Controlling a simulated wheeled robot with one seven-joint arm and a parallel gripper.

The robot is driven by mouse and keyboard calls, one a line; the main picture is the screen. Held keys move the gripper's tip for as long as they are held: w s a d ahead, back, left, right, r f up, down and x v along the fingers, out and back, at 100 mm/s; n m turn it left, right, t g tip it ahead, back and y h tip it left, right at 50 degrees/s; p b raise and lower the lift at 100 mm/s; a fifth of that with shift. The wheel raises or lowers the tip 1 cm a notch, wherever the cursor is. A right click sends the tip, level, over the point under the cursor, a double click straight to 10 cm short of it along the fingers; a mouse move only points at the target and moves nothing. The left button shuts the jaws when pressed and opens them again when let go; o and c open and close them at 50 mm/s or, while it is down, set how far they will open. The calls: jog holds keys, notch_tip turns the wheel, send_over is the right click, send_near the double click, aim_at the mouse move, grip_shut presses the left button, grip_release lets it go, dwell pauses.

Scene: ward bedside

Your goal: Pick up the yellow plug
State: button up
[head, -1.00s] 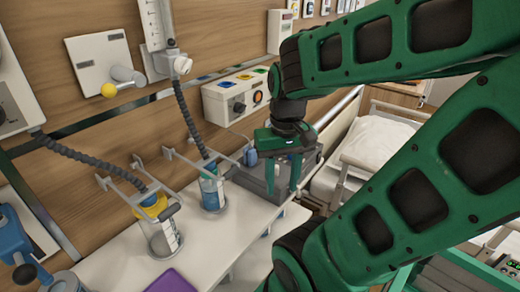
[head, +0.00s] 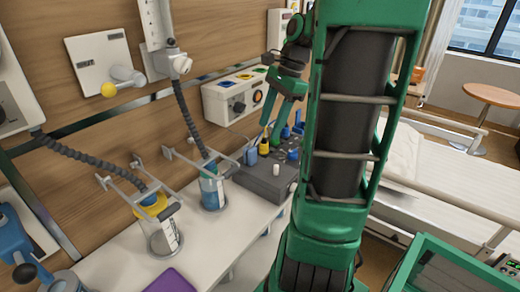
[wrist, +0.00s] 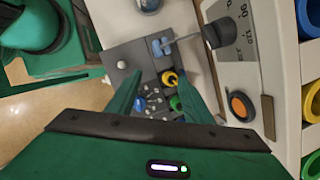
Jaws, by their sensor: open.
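The yellow plug (head: 264,149) stands on a grey box at the back of the white counter. It also shows in the wrist view as a small yellow ring-shaped top (wrist: 170,78) with a dark centre. My gripper (head: 270,134) is open above the box, close to the plug. In the wrist view the plug appears between the two green fingers of my gripper (wrist: 159,72), nearer the right one. I cannot tell the height gap between fingertips and plug. Nothing is held.
The grey box (head: 258,182) also carries a white knob (wrist: 122,64), a green plug (wrist: 176,103) and a blue plug (wrist: 140,103) close to the yellow one. A wall unit (head: 225,103) stands behind. Two canisters with hoses, one yellow-topped (head: 163,238), one blue (head: 212,190), are left.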

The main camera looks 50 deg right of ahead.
aim_at(264, 148)
jog(key=d+r+m, duration=0.1)
jog(key=d+m, duration=0.3)
jog(key=d, duration=0.1)
jog(key=shift+t+y, duration=0.3)
jog(key=shift+y, duration=0.1)
jog(key=shift+w+x, duration=0.2)
jog(key=shift+x, duration=2.45)
jog(key=shift+w+x, duration=0.25)
jog(key=shift+x, duration=2.4)
jog(key=shift+a+r, duration=0.15)
jog(key=c, duration=1.1)
